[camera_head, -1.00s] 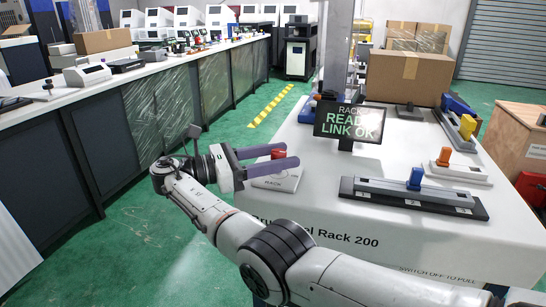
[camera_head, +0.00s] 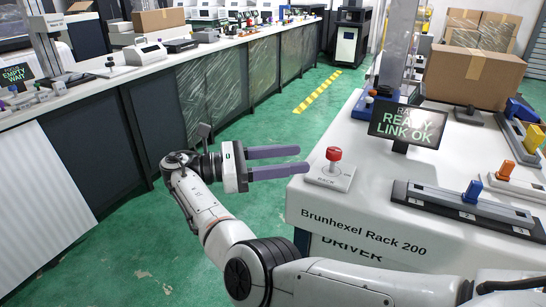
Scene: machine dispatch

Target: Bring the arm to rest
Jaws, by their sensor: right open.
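My right gripper (camera_head: 276,162) is open and empty, its two purple fingers pointing right. My right arm (camera_head: 240,236) reaches in from the lower right and bends back at the elbow. My left gripper is not in view.
A dark screen (camera_head: 408,125) on the machine reads READY LINK OK. A slide with a blue knob (camera_head: 472,191) lies in front of it. A cardboard box (camera_head: 473,77) stands behind. A long counter (camera_head: 150,79) runs along the left. Green floor (camera_head: 190,235) lies open between.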

